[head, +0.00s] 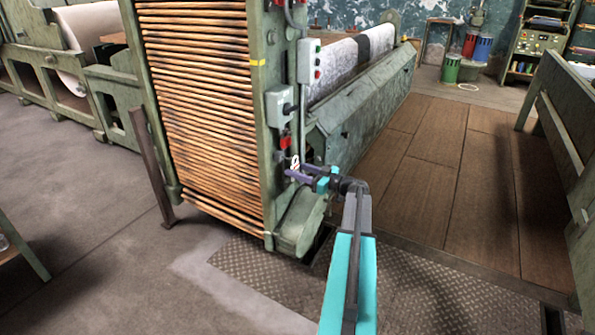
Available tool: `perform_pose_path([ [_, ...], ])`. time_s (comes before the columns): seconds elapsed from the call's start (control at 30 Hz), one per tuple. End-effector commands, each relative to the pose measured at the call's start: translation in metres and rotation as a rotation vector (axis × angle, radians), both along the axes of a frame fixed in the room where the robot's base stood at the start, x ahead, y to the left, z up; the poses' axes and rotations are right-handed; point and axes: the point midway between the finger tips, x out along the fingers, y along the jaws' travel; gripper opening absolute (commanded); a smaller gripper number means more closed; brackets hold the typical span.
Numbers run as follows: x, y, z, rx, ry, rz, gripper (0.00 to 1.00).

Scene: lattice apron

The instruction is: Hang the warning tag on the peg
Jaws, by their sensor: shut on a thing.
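My gripper (295,176), with purple fingers and teal body, reaches up to the right side post of the green machine. It is shut on the warning tag (295,163), a small white and red piece at the fingertips. The tag is very small here, and the fingers hide part of it. A small red part (285,142) sits on the machine post just above the gripper. I cannot make out the peg clearly, nor whether the tag touches it.
A grey switch box (281,105) and a button box (310,62) are fixed to the green machine (278,60) above my gripper. A long roller trough (365,115) runs back on the right. Brown floor boards (425,165) lie clear to the right.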

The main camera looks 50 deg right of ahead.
Motion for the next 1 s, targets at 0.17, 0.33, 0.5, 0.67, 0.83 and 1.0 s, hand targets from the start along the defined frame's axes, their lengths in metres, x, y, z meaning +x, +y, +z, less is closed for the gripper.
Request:
perform_pose_path([
  [0.17,0.004,0.001,0.001,0.000,0.000,0.000,0.19],
  [0.33,0.007,0.002,0.001,0.000,-0.001,0.000,0.19],
  [0.5,0.010,0.002,0.000,0.000,-0.001,0.000,0.19],
  [0.67,0.013,0.003,0.000,0.001,0.000,-0.001,0.19],
  [0.83,0.016,0.004,0.000,0.001,0.000,-0.001,0.19],
  [1.0,0.020,0.005,0.000,0.001,0.000,0.000,0.19],
])
